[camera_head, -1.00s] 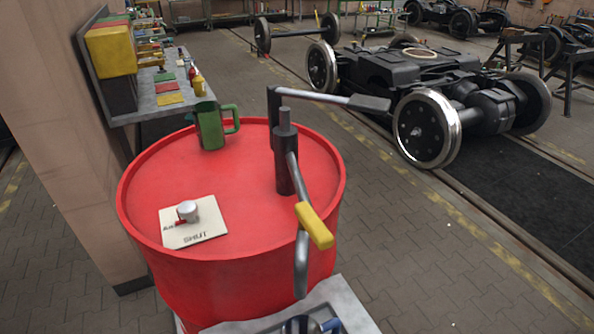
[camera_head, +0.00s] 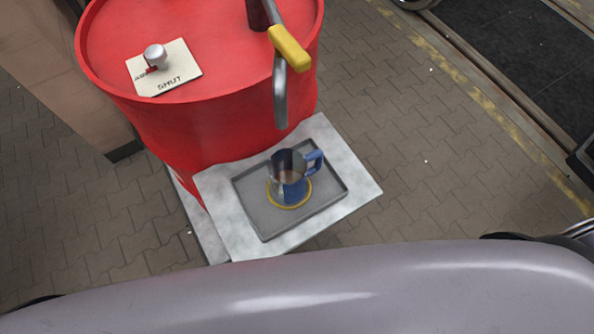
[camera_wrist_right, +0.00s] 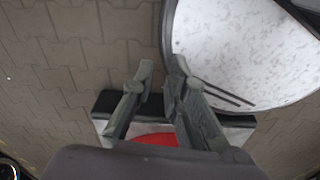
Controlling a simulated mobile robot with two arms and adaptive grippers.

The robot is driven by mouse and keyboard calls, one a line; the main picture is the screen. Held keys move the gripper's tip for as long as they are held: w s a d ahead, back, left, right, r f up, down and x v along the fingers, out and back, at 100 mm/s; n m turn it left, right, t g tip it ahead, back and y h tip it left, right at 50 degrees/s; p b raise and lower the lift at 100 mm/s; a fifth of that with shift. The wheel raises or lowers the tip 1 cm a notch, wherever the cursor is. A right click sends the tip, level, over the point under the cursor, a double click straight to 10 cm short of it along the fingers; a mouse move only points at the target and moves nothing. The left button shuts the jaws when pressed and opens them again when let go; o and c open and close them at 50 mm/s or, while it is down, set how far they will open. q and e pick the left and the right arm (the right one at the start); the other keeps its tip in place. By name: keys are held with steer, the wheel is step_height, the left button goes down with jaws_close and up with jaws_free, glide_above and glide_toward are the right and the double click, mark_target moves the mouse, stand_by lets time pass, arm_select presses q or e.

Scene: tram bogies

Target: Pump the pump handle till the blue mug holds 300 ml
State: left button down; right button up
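The blue mug (camera_head: 291,180) stands upright inside a yellow ring on a grey tray (camera_head: 250,204) in the head view. Its handle points right; something brownish shows inside, but I cannot read a level. The pump's grey spout (camera_head: 280,100) comes down above and slightly left of the mug. My left gripper is not in view.
A pale slab (camera_head: 352,192) lies under the tray. Paved floor is clear to the right, up to the rail track (camera_head: 520,60).

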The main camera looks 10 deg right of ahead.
jaws_close()
stand_by(1.1)
